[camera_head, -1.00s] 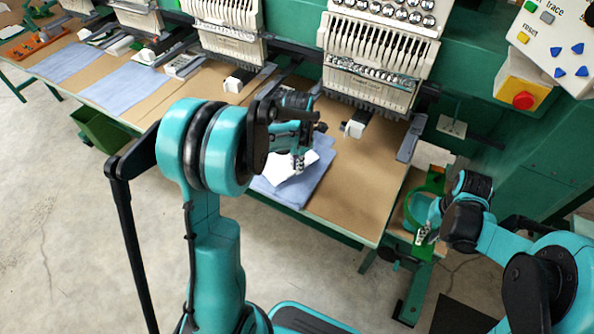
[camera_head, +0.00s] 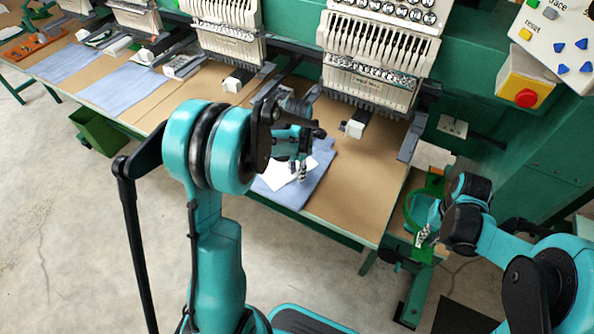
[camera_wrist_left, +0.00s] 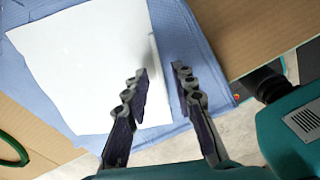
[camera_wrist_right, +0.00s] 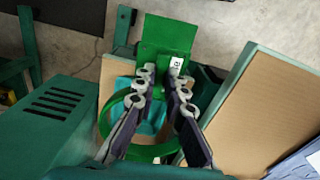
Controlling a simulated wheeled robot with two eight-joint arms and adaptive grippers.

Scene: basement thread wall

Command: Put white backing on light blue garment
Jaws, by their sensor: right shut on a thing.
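The white backing (camera_head: 276,179) lies on the light blue garment (camera_head: 322,162) on the tan table. In the left wrist view the backing (camera_wrist_left: 80,60) lies nearly flat, with blue garment (camera_wrist_left: 182,45) showing around its edges. My left gripper (camera_head: 301,172) is just above the backing's right edge; its fingers (camera_wrist_left: 161,75) are apart with nothing between them. My right gripper (camera_head: 423,238) is shut on a green hoop (camera_wrist_right: 150,151) off the table's right end. A green plate (camera_wrist_right: 165,35) with a white label shows beyond its fingertips.
Embroidery heads (camera_head: 385,50) hang above the back of the table. More blue garments (camera_head: 125,85) lie to the left. A control panel with a red button (camera_head: 525,98) is at the right. The tan table top (camera_head: 350,190) is clear right of the garment.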

